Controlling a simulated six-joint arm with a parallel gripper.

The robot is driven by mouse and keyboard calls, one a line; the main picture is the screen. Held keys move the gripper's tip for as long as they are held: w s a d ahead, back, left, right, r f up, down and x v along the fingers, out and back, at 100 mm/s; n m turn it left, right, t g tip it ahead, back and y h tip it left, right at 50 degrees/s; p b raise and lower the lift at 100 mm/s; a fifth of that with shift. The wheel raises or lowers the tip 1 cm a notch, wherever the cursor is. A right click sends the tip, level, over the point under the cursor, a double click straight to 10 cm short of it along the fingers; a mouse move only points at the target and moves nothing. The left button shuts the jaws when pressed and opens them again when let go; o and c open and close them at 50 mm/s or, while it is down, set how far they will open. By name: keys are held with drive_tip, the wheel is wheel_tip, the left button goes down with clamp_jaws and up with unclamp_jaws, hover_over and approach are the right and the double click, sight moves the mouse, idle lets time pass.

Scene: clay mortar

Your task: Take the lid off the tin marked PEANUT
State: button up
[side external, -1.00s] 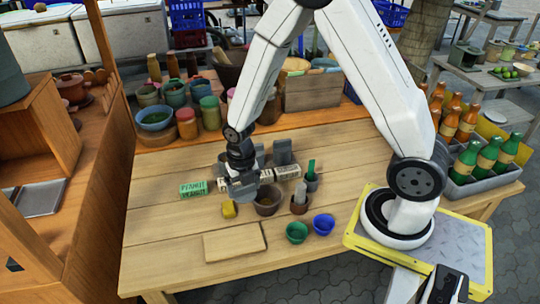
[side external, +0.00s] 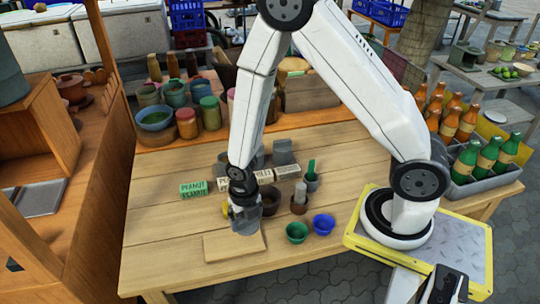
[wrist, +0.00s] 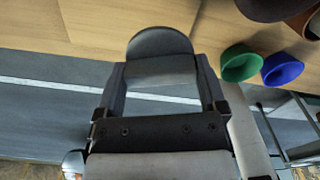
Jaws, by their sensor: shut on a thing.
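My gripper (side external: 244,206) is low over the pale board (side external: 218,250) near the table's front edge. It is shut on a grey, round-edged piece (side external: 246,224), which looks like a lid; whether it touches the board I cannot tell. In the wrist view the grey piece (wrist: 160,42) sits between the two fingers of my gripper (wrist: 160,75). A green block (side external: 193,189) reads PEANUT. Pale lettered blocks (side external: 288,171) stand in a row to its right, their words hard to read. Grey tins (side external: 283,151) stand behind the row, partly hidden by my arm.
A brown bowl (side external: 270,200) and a small brown pot (side external: 299,205) stand right of my gripper. A green cup (side external: 296,232) and a blue cup (side external: 323,224) are nearer the front. Jars (side external: 187,123) line the back left. The table's left front is clear.

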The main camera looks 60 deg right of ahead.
drive_tip(key=shift+f, duration=2.2)
drive_tip(key=o, duration=0.9)
drive_tip(key=shift+r, duration=0.15)
drive_tip(key=shift+r, duration=3.35)
